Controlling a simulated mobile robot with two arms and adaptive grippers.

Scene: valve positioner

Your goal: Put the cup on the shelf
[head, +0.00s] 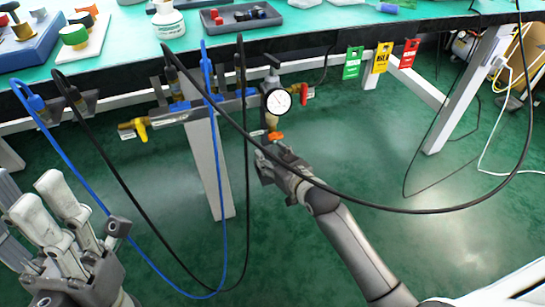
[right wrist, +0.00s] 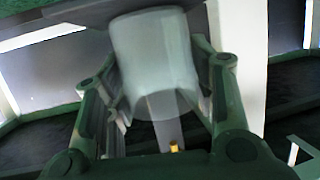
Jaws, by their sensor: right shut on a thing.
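A pale, translucent cup (right wrist: 155,50) fills the middle of the right wrist view. My right gripper (right wrist: 158,95) has one finger on each side of it and is shut on it. In the head view my right gripper (head: 268,160) is under the bench's front edge, just below the pressure gauge (head: 277,101) and an orange handle (head: 275,136). I cannot make out the cup clearly there. My left gripper (head: 42,203) is at the lower left, empty, with its two fingers apart. I cannot identify a shelf in either view.
Black hoses (head: 325,186) and a blue hose (head: 90,195) hang in front of the bench near my right arm. The green bench top (head: 125,45) holds a bottle (head: 168,20) and a small tray (head: 241,26). Tags (head: 382,57) hang at the edge. White bench legs (head: 208,170) stand below.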

